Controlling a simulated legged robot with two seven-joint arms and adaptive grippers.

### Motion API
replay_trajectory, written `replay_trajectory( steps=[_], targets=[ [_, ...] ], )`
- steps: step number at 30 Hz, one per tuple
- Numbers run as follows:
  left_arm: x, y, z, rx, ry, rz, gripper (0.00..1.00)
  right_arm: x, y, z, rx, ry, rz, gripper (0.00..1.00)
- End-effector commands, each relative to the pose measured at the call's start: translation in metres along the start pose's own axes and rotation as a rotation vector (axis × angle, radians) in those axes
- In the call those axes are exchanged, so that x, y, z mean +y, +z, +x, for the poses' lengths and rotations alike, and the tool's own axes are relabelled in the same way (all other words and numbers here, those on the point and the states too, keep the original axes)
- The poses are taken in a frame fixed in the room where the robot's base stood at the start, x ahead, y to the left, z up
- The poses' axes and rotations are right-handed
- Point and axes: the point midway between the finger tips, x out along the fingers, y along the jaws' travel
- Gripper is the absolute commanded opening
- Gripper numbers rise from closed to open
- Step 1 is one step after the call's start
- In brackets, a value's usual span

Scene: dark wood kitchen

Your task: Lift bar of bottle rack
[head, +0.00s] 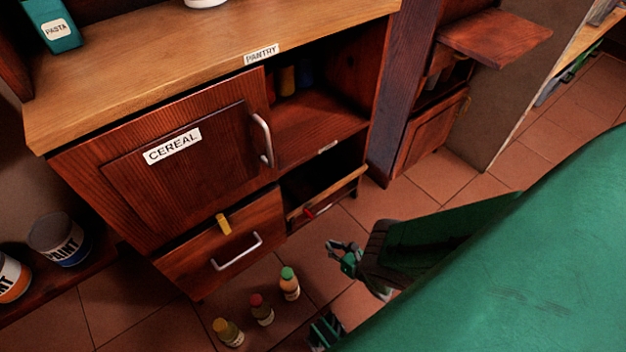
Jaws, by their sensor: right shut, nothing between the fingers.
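A light wooden bar (338,192) runs across the front of the low open compartment at the right of the cabinet; it looks like the bottle rack's bar, though I cannot be sure. A small red piece (309,212) shows near its left end. My right gripper (338,246) is shut and empty, in front of and below the bar and apart from it. Three small bottles, with a green cap (289,284), a red cap (262,310) and a yellow cap (228,332), stand on the floor.
A cereal door (185,160) and a drawer (225,250) with a yellow piece (223,224) on its top edge are left of the compartment. An open pantry shelf (315,125) is above it. Paint cans (58,240) stand at the far left. Tiled floor is open right of the cabinet.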

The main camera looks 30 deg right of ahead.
Motion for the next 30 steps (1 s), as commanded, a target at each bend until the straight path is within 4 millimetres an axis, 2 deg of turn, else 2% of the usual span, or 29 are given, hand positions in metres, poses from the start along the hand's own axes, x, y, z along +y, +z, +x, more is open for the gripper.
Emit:
replay_trajectory(
  steps=[10, 14, 30],
  targets=[
    [0.0, 0.0, 0.0, 0.001, 0.0, 0.0, 0.4, 0.002, 0.0, 0.001, -0.005, 0.006, -0.016, 0.0],
    [0.0, 0.0, 0.004, 0.0, 0.0, 0.0, 0.4, 0.002, -0.001, 0.008, -0.007, 0.007, -0.016, 0.0],
    [0.001, 0.003, 0.056, 0.0, 0.0, 0.0, 0.4, 0.001, -0.003, 0.103, -0.007, 0.007, -0.015, 0.0]
  ],
)
